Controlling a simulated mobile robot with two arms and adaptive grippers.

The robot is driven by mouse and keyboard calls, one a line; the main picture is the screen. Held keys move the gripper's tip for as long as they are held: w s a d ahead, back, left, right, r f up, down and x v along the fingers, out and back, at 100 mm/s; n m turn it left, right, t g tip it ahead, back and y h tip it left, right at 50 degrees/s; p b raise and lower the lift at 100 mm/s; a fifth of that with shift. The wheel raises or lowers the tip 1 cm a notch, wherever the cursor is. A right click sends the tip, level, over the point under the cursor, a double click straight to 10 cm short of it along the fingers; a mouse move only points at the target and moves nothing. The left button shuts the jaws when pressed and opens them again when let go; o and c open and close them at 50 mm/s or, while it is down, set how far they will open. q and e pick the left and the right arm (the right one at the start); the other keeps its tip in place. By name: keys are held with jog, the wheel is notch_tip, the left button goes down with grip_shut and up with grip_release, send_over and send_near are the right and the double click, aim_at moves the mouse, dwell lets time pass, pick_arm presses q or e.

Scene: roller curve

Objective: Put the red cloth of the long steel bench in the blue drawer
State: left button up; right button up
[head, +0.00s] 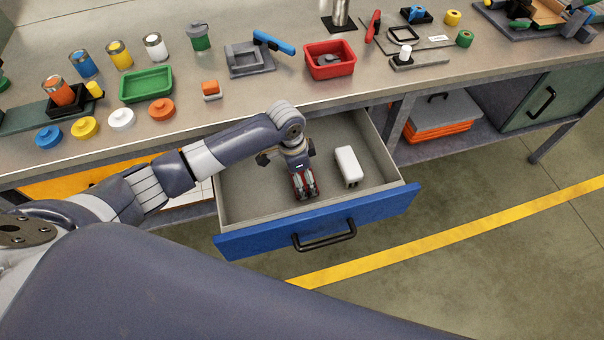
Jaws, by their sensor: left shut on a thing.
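The blue drawer (383,209) under the long steel bench (270,98) is pulled open, with its grey inside showing. My left gripper (306,193) reaches down into the drawer's middle, near its front wall. It is shut on a small dark red thing, which looks like the red cloth (296,187). The fingers hide most of the cloth, and I cannot tell whether it touches the drawer floor. My right gripper is not in view.
A white block-like object (348,166) lies in the drawer, right of my gripper. On the bench are a red bin (330,60), a green tray (147,84), and several jars and lids. The drawer's right part has free room. A black handle (324,236) sticks out in front.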

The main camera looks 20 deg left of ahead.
pick_arm(q)
jog(key=o, duration=1)
jog(key=shift+f, duration=0.1)
jog(key=shift+c, duration=0.2)
jog(key=r, duration=0.5)
jog(key=a+r, duration=0.1)
jog(key=r, duration=0.1)
jog(key=shift+s+r, duration=0.3)
jog(key=shift+r, duration=0.1)
jog(key=shift+d, duration=0.1)
